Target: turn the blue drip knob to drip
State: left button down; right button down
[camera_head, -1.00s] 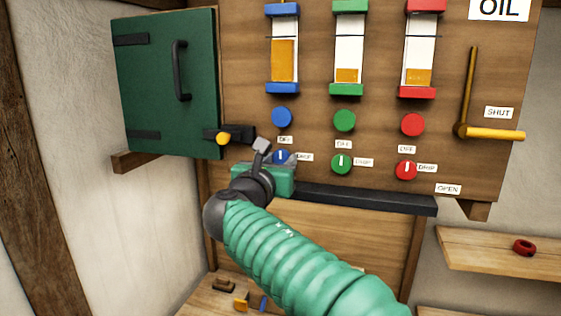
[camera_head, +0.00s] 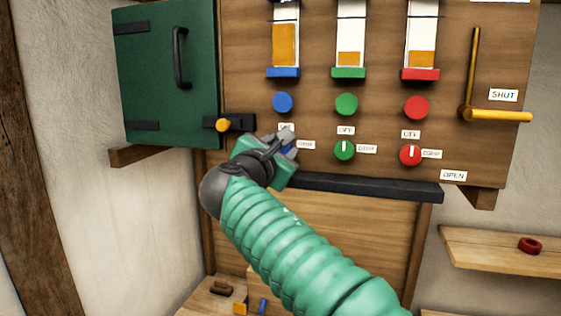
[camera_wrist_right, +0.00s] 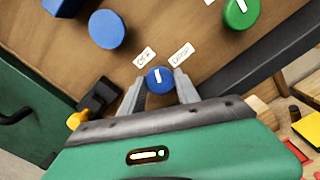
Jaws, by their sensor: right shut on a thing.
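The blue drip knob (camera_wrist_right: 160,77) sits on the wooden panel and shows a white mark in the right wrist view. My right gripper (camera_head: 286,143) is shut on it, one finger on each side. The white mark points roughly between the OFF label (camera_wrist_right: 144,57) and the DRIP label (camera_wrist_right: 181,54). In the head view the gripper body covers most of the knob, and the DRIP label (camera_head: 306,145) shows just right of the fingers. My left gripper is in neither view.
A green drip knob (camera_head: 344,150) and a red drip knob (camera_head: 410,154) sit to the right. A blue button (camera_head: 282,102) is above. A green cabinet door with a yellow-tipped latch (camera_head: 224,125) is close on the left. A black ledge (camera_head: 370,188) runs below.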

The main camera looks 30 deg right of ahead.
jog(key=m+b, duration=0.4)
jog(key=m, duration=0.2)
jog(key=shift+f+m, duration=0.15)
jog(key=shift+m, duration=0.15)
jog(key=m+b, duration=0.2)
jog(key=m, duration=0.2)
jog(key=shift+f+b, duration=0.2)
jog(key=shift+b, duration=0.1)
jog(key=shift+s+m, duration=0.1)
jog(key=shift+m, duration=0.6)
jog(key=shift+a, duration=0.1)
jog(key=c, duration=1.3)
grip_release()
jog(key=shift+o, duration=1.4)
jog(key=shift+s, duration=0.15)
jog(key=shift+o, duration=0.5)
jog(key=shift+s+a+r, duration=0.1)
jog(key=shift+s+r, duration=0.1)
jog(key=shift+r, duration=0.05)
jog(key=shift+a+b, duration=0.1)
jog(key=shift+b, duration=0.2)
